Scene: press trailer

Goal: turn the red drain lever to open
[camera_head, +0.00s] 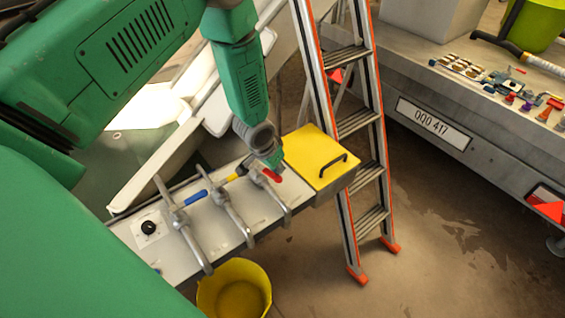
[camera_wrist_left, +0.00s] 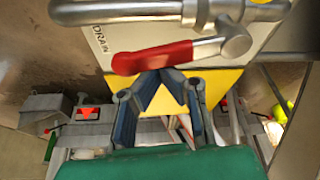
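The red drain lever (camera_head: 271,176) is on the pipe valve nearest the yellow box in the head view. In the left wrist view the red lever (camera_wrist_left: 152,58) lies nearly level across the picture, its free end to the left, joined to a metal valve (camera_wrist_left: 232,40) at right. A "DRAIN" label (camera_wrist_left: 101,36) is beside it. My left gripper (camera_head: 272,162) is right at the lever. In the wrist view its dark fingers (camera_wrist_left: 162,73) converge with tips together at the lever's lower edge. Contact cannot be told. My right gripper is not in view.
Blue-handled (camera_head: 189,198) and yellow-handled (camera_head: 237,172) valves stand left of the red one. A yellow-lidded box (camera_head: 316,150) is just right, with a ladder (camera_head: 357,125) behind it. A yellow bucket (camera_head: 235,288) stands below. A black knob (camera_head: 148,227) is on the panel's left.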

